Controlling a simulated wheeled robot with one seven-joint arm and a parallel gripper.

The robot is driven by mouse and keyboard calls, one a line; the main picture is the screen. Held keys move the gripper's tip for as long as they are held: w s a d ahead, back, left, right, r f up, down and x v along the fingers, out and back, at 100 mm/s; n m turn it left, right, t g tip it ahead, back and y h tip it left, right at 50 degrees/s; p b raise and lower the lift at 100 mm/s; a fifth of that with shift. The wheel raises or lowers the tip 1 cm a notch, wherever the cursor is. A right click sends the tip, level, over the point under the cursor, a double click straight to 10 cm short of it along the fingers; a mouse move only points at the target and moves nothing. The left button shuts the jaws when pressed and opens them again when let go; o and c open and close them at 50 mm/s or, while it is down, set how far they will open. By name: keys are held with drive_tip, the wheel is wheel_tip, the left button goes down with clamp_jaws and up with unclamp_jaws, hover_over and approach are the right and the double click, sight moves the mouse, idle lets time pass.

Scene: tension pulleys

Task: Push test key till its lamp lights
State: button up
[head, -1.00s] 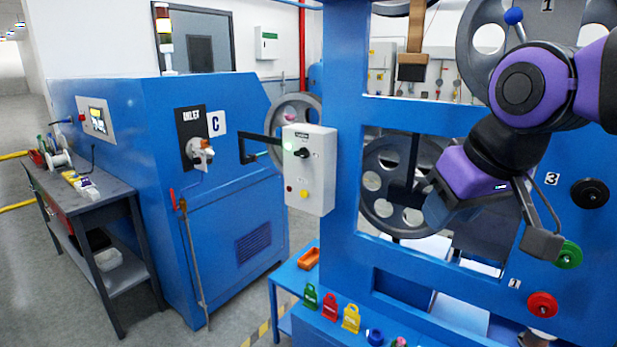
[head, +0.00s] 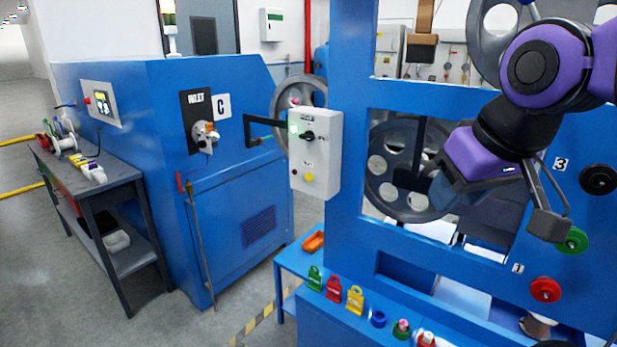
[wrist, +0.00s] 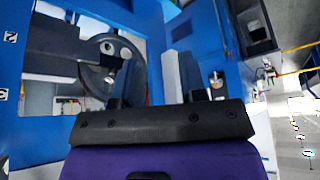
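A light grey control box (head: 315,155) hangs on a black bracket left of the blue frame. The labels are too small to read, so I cannot tell which is the test key. My gripper (head: 447,192) is in front of the blue frame's opening, right of the box and apart from it. In the wrist view my gripper's two fingers (wrist: 155,75) stand apart with nothing visible between them.
The blue frame (head: 350,110) with large grey pulleys (head: 405,165) fills the right. Red, green and black knobs stick out there. A blue cabinet (head: 150,180) and grey workbench (head: 85,172) stand left.

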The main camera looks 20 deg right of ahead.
drive_tip(key=shift+c, duration=0.2)
clamp_jaws()
idle(1.6)
